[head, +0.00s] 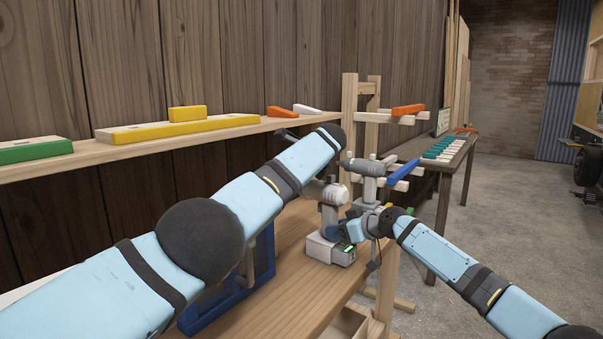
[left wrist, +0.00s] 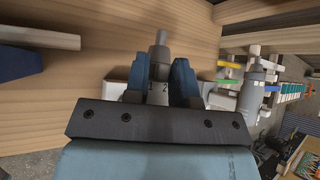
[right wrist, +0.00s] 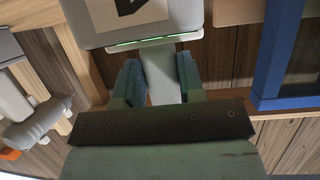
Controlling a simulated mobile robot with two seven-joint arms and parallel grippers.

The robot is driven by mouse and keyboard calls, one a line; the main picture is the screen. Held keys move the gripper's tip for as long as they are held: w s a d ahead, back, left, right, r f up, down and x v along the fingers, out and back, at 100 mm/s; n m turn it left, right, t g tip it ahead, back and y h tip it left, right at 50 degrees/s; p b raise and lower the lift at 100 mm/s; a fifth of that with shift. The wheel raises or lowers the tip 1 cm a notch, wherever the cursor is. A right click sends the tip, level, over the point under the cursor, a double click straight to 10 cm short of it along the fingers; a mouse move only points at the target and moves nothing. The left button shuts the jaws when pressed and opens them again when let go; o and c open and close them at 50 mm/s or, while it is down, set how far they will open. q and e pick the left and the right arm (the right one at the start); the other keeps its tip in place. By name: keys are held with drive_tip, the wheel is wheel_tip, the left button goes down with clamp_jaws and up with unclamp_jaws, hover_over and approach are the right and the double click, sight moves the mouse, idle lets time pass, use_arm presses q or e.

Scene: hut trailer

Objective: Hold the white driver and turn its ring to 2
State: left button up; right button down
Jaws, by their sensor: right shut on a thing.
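The white driver (head: 331,212) stands upright on its boxy base (head: 330,250) on the wooden bench. Its ring (left wrist: 158,88), marked 1 and 2, and its grey nose (left wrist: 161,50) show in the left wrist view. My right gripper (head: 345,230) is shut on the driver's handle, which also shows between its fingers in the right wrist view (right wrist: 161,75). My left gripper (left wrist: 160,82) has its blue fingers on either side of the ring; whether they touch it is not clear. In the head view my left arm hides the left fingers.
A second grey driver (head: 368,166) hangs on the wooden rack (head: 349,105) just behind. A blue frame (head: 264,255) stands left on the bench (head: 285,308). A shelf (head: 30,167) with coloured blocks runs along the wall. Open floor lies to the right.

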use_arm(q)
drive_tip(key=shift+o, duration=0.9)
drive_tip(key=shift+f, duration=0.1)
drive_tip(key=v, duration=1.2)
